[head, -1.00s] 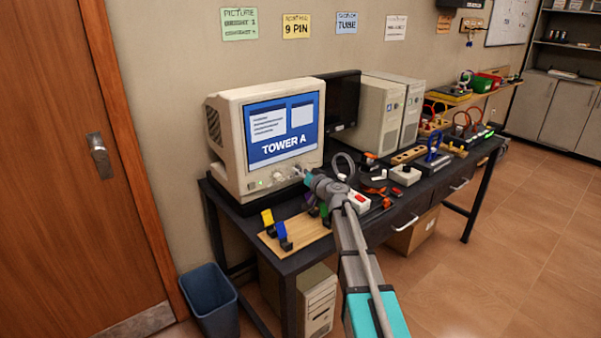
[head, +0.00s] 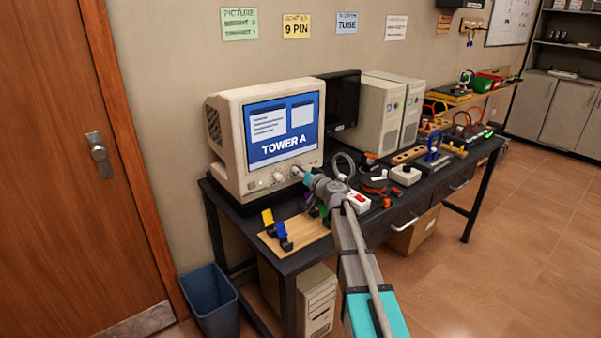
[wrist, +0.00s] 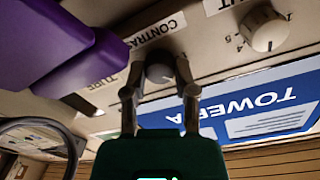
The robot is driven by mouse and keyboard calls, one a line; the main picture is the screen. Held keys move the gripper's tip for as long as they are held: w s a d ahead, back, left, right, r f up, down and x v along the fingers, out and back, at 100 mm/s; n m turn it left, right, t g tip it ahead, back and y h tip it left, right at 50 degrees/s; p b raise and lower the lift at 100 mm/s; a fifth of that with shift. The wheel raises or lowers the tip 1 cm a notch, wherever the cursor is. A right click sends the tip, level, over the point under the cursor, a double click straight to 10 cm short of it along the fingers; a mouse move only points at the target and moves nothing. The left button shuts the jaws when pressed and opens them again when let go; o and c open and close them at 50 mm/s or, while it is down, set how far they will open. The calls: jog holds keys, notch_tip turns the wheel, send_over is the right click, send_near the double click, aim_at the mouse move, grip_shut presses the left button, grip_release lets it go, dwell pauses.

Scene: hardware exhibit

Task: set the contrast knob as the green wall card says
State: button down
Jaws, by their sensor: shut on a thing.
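The green wall card (head: 239,24) hangs above the beige monitor (head: 226,143). Its heading reads PICTURE, with bright and contrast lines below; the digits are too blurred to read surely. In the wrist view, which looks upside down, the grey contrast knob (wrist: 160,73) sits by a CONTRAST label (wrist: 158,30). My gripper (wrist: 160,76) is shut on this knob, a finger at each side. The gripper (head: 299,171) also shows at the monitor's lower front in the head view. The knob's pointer and scale are largely hidden by the fingers.
A second knob (wrist: 264,29) with numbers sits beside the contrast knob. A purple block (wrist: 50,45) is close at the left of the wrist view. A wooden board (head: 305,231) with coloured clips lies below my arm. A grey cable loops nearby.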

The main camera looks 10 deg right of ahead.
jog(key=shift+m, duration=0.5)
jog(key=m, duration=1.1)
jog(key=m+g, duration=0.1)
jog(key=m, duration=1)
jog(key=shift+y+p, duration=0.35)
jog(key=shift+y, duration=0.05)
jog(key=shift+c, duration=2)
grip_release()
jog(key=shift+f, duration=0.1)
jog(key=shift+n, duration=0.3)
